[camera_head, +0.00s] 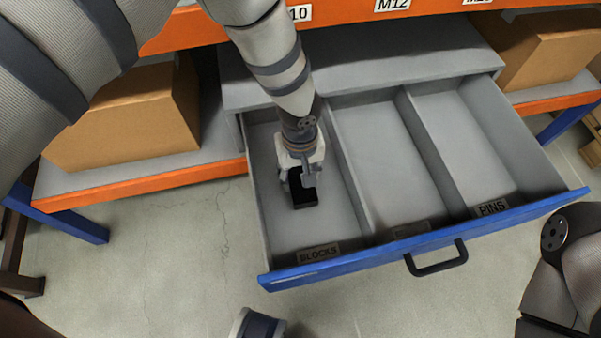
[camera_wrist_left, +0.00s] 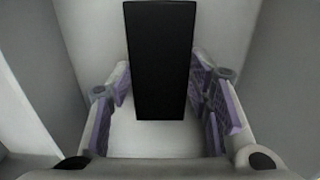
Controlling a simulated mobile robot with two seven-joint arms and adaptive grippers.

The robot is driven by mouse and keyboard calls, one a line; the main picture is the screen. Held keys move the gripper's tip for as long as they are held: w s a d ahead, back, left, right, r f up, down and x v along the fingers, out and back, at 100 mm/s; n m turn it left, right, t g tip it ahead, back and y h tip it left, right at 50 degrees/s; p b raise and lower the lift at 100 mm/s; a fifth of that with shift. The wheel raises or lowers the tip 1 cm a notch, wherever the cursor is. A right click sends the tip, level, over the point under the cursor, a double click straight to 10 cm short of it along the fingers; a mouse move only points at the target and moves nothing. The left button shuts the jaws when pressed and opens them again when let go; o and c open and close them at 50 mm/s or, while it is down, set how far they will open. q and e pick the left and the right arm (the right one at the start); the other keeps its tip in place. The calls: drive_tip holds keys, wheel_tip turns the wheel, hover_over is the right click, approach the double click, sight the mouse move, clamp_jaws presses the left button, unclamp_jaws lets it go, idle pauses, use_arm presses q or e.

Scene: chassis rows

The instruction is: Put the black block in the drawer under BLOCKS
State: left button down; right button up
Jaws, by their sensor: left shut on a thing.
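The drawer (camera_head: 345,262) with a blue front and black handle is pulled open and split into three compartments. The label BLOCKS (camera_head: 318,254) marks the left compartment (camera_head: 288,232). My left gripper (camera_head: 301,180) reaches down into that compartment and is shut on the black block (camera_head: 305,198). In the left wrist view the black block (camera_wrist_left: 160,62) stands between the purple finger pads, with pale compartment walls around it. I cannot tell whether the block touches the compartment floor. My right gripper is out of view.
The middle compartment (camera_head: 388,165) and the PINS compartment (camera_head: 462,150) are empty. Dividers stand close beside my left gripper. Cardboard boxes (camera_head: 130,125) (camera_head: 550,48) sit on the orange-edged shelf on both sides. Bare floor (camera_head: 170,270) lies in front.

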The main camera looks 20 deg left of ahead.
use_arm(q)
drive_tip(key=shift+r, duration=0.1)
drive_tip(key=c, duration=0.8)
unclamp_jaws()
wheel_tip(320, 180, up, 12)
drive_tip(key=p, duration=0.3)
